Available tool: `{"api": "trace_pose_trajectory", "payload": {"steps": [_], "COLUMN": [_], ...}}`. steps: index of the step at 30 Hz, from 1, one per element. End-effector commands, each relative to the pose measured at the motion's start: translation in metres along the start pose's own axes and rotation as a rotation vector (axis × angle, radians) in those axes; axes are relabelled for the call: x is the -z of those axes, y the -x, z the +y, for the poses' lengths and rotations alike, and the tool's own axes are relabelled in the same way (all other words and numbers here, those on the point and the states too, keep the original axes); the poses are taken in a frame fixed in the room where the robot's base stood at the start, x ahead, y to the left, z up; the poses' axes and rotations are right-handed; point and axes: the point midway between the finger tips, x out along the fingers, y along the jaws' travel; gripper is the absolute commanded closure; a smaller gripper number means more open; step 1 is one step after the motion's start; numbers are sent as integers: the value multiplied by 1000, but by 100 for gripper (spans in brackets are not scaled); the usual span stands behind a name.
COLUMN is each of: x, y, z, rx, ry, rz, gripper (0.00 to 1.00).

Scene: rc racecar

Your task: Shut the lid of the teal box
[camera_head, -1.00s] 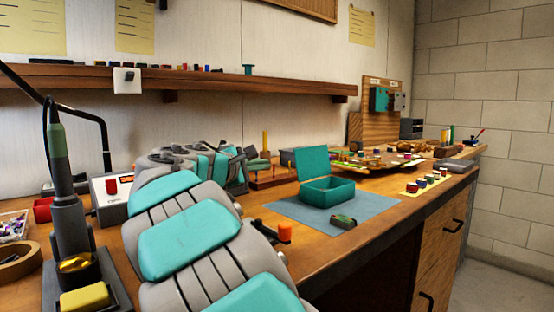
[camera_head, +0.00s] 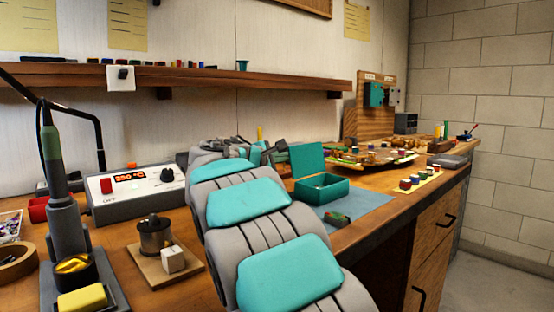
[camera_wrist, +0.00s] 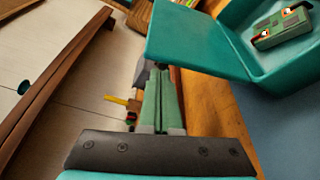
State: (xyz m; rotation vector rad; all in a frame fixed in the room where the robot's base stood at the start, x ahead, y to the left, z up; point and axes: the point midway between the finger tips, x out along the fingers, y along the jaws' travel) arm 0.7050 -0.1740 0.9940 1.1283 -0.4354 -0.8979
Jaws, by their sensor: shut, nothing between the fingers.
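The teal box (camera_head: 323,189) stands on a blue mat on the bench, with its lid (camera_head: 308,161) open and standing up at the back left. In the wrist view the lid (camera_wrist: 200,38) spans the upper middle, and the box's inside (camera_wrist: 262,55) shows to its right with a small green object (camera_wrist: 282,25) in it. My gripper (camera_head: 274,150) is just left of and behind the raised lid, partly hidden by my arm. In the wrist view its green fingers (camera_wrist: 163,105) are together and empty, pointing towards the lid's edge; contact cannot be told.
The blue mat (camera_head: 372,205) has a small green and red part (camera_head: 337,219) at its front. A tray of parts (camera_head: 375,160) and a yellow strip with coloured pots (camera_head: 420,180) are right of the box. A soldering station (camera_head: 135,190) stands left; a shelf (camera_head: 180,82) runs above.

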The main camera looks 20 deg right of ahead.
Motion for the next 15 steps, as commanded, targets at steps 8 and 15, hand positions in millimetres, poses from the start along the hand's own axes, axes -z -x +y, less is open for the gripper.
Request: {"api": "trace_pose_trajectory", "payload": {"steps": [8,15], "x": [-7,-7], "y": [2,2], "z": [0,0], "rx": [1,0], "ry": [-2,-2], "rz": [0,0], "gripper": [100,100]}}
